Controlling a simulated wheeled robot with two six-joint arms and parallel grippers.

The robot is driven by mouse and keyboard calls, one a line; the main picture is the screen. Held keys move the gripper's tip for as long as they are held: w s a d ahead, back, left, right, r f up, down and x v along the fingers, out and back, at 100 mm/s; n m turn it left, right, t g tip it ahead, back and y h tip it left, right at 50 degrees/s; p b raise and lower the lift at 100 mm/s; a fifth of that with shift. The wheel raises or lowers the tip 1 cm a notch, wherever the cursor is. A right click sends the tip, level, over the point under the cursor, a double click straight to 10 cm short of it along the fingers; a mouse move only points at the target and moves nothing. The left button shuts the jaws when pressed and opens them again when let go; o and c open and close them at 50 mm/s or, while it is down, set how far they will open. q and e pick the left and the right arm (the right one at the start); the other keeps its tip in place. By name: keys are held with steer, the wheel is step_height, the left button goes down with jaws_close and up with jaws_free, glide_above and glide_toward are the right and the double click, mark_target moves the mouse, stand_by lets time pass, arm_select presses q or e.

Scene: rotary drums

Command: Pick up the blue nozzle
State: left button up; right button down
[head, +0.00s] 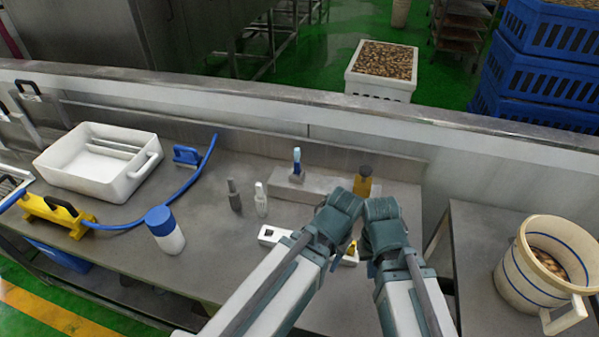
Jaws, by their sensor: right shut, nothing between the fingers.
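The blue nozzle (297,160) stands upright on a grey block (316,184) near the back of the worktop, with its blue tip up. My left arm's end (340,207) is to the right of and in front of the nozzle, apart from it. Its fingers cannot be made out. My right gripper (383,210) is just right of the left one, farther from the nozzle. It is shut and empty. The arms hide part of the worktop beneath them.
A yellow-brown bottle (363,180) stands behind my grippers. A dark bottle (234,195) and a pale bottle (260,199) stand left of them. A blue-capped jar (166,231), white tub (92,162) and blue hose (178,188) lie farther left. A bucket (541,267) stands far right.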

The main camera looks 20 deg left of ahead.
arm_select(q)
steer(key=shift+o, duration=0.2)
steer(key=shift+w, duration=0.1)
step_height(320, 180, up, 14)
steer(key=m+h+p, duration=0.1)
steer(key=m+p, duration=1.3)
glide_above(297, 161)
steer(key=f+b, duration=0.2)
steer(key=f, duration=0.1)
steer(key=f+b, duration=0.2)
steer(key=b, duration=0.1)
steer(key=f+b, duration=0.3)
steer(key=shift+w+d+f, duration=0.2)
steer(key=shift+d+f, duration=0.1)
steer(key=shift+b, duration=0.3)
steer(key=f+b, duration=0.5)
steer(key=shift+s+a+f, duration=0.1)
steer(key=shift+s+a, duration=0.15)
